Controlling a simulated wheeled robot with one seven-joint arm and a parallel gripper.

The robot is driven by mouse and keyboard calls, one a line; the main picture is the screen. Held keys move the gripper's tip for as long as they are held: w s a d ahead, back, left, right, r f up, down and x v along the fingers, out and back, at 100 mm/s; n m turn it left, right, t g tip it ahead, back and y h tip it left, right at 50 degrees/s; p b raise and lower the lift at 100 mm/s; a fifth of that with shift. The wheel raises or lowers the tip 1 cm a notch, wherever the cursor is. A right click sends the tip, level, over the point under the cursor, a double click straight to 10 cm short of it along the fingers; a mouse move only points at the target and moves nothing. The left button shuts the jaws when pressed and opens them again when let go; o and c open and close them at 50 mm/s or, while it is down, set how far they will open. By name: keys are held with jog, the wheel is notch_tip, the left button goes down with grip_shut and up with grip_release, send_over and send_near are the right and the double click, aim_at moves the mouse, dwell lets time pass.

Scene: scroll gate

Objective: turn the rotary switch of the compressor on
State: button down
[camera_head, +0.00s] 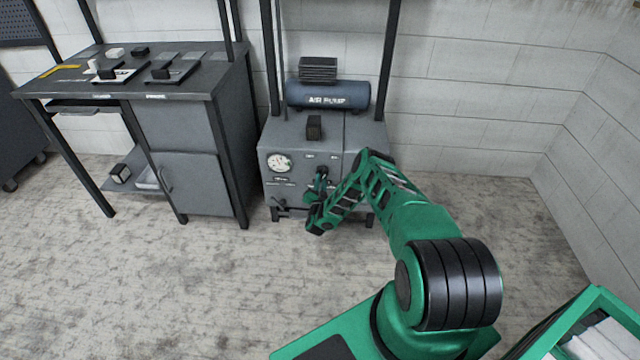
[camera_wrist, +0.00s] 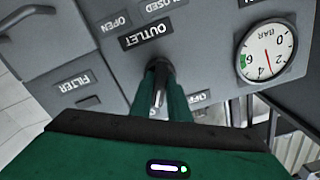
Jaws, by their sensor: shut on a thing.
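The grey compressor cabinet (camera_head: 363,133) stands against the back wall, with a blue tank marked AIR PUMP on top. Its front panel fills much of the wrist view, turned upside down. My gripper (camera_head: 320,178) is at the front panel, right of and below the round gauge (camera_head: 281,162). In the wrist view my gripper (camera_wrist: 160,88) is shut on a dark rotary switch (camera_wrist: 160,66), mostly hidden between the green fingers. A partly covered label beginning OFF (camera_wrist: 190,98) is beside it. The switch's exact angle cannot be told.
The wrist view shows a BAR gauge (camera_wrist: 268,50), an OUTLET label (camera_wrist: 146,36) and a FILTER label (camera_wrist: 77,82) near the fingers. A dark workbench (camera_head: 200,85) stands left of the compressor.

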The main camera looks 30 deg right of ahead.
jog(key=shift+a+f+m, duration=0.1)
jog(key=shift+a+m, duration=0.15)
jog(key=shift+m, duration=0.25)
dwell(0.3)
jog(key=c, duration=1.7)
grip_release()
jog(key=shift+f, duration=0.1)
jog(key=shift+d, duration=0.1)
jog(key=v, duration=1)
jog(key=shift+s+a, duration=0.25)
